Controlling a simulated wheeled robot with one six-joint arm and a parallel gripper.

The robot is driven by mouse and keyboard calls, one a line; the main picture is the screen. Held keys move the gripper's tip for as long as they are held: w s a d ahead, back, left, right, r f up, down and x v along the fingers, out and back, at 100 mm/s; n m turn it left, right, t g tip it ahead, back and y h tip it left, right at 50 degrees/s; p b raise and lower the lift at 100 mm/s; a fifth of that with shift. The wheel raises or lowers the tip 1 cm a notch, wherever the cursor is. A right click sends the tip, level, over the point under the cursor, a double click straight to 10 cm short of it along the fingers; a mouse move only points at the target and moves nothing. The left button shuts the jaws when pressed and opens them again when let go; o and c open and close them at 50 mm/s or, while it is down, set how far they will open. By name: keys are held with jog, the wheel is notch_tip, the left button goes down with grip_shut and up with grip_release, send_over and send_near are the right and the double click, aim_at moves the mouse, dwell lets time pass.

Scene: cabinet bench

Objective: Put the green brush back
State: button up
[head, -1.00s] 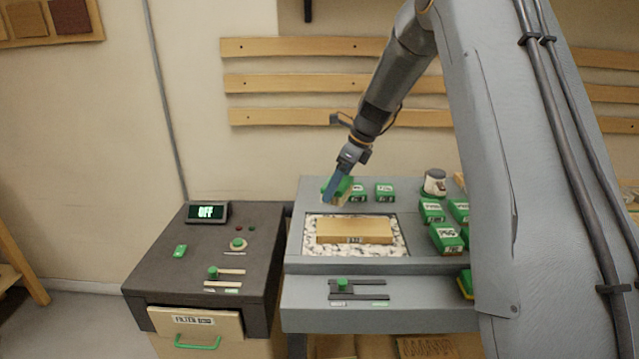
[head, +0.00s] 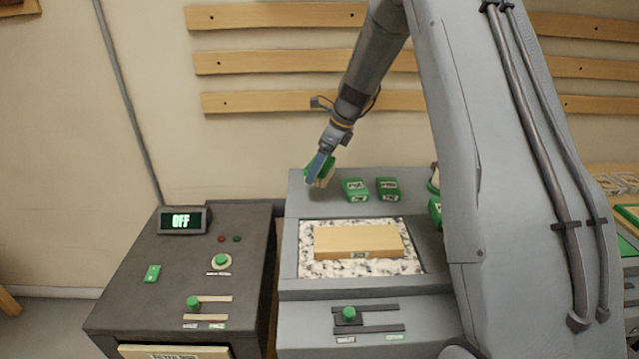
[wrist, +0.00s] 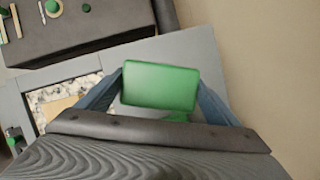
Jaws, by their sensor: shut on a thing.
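My gripper (head: 319,168) is shut on the green brush (head: 326,172), above the back left corner of the grey bench. In the wrist view the brush's green back (wrist: 160,87) fills the space between my two blue fingers (wrist: 160,95). In the head view a pale underside shows below the green part. I cannot tell whether the brush touches the bench top.
Two green labelled blocks (head: 355,189) (head: 388,188) stand to the right on the grey bench (head: 300,205). A wooden block (head: 358,240) lies on a speckled inset (head: 412,262). A dark cabinet (head: 130,270) with an OFF display (head: 181,220) stands left. Wooden slats (head: 275,62) line the wall.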

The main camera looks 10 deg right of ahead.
jog(key=shift+f+p, duration=0.7)
jog(key=shift+f, duration=2.4)
jog(key=shift+f, duration=0.15)
jog(key=o, duration=0.9)
